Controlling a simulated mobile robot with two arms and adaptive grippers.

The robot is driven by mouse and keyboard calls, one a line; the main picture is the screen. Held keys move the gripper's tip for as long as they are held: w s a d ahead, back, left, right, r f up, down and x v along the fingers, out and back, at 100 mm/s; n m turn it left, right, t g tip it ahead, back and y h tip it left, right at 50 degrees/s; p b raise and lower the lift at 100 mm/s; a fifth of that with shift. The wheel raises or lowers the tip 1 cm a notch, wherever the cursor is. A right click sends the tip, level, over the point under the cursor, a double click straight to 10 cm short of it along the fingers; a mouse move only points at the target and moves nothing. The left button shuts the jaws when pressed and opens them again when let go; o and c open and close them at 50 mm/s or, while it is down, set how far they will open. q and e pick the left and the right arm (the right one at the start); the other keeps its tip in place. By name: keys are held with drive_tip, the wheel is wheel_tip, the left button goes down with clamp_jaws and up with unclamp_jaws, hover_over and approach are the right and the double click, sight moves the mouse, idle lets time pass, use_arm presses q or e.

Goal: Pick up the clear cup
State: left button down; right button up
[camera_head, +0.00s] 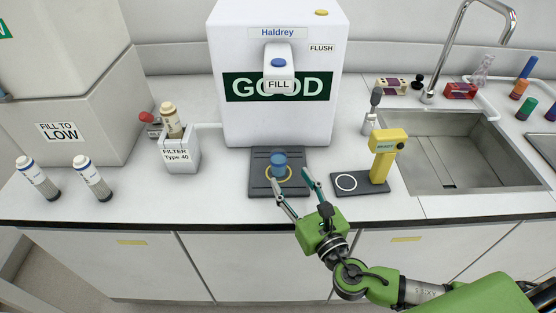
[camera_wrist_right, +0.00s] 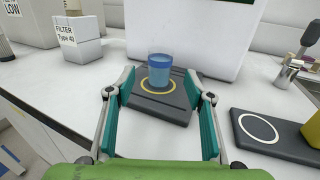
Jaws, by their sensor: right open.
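The clear cup (camera_head: 278,164) holds blue liquid and stands upright on a dark tray (camera_head: 262,187) with a yellow ring, below the dispenser's spout. It also shows in the right wrist view (camera_wrist_right: 160,72), inside the yellow ring and beyond my fingers. My right gripper (camera_head: 291,179) is open and empty, with its teal fingers pointing toward the cup from the front. In the right wrist view my right gripper (camera_wrist_right: 160,95) has its fingers spread on both sides of the picture, with the cup between their lines and a little ahead. My left gripper is not in view.
The white Haldrey dispenser (camera_head: 232,125) stands behind the cup. A yellow device (camera_head: 383,160) on a dark base with a white ring is to the right, then a sink (camera_head: 470,160). A filter holder (camera_head: 180,155) and two cartridges are left. Counter in front of the tray is clear.

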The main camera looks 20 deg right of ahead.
sight(282, 163)
drive_tip(key=w, duration=0.4)
drive_tip(key=shift+a+f, duration=0.1)
drive_tip(key=shift+a, duration=0.15)
drive_tip(key=shift+w+p, duration=0.2)
drive_tip(key=shift+p, duration=0.1)
drive_tip(key=shift+w+r+p, duration=0.35)
drive_tip(key=shift+w+p, duration=0.2)
drive_tip(key=shift+w, duration=0.35)
drive_tip(key=shift+w+a+f, duration=0.15)
drive_tip(key=shift+w+a, duration=0.05)
drive_tip(key=shift+w, duration=0.9)
drive_tip(key=shift+w+f+p, duration=0.1)
drive_tip(key=shift+w+p, duration=0.2)
drive_tip(key=shift+w, duration=0.2)
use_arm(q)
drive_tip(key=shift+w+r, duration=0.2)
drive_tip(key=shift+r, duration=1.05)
use_arm(e)
drive_tip(key=c, duration=1.1)
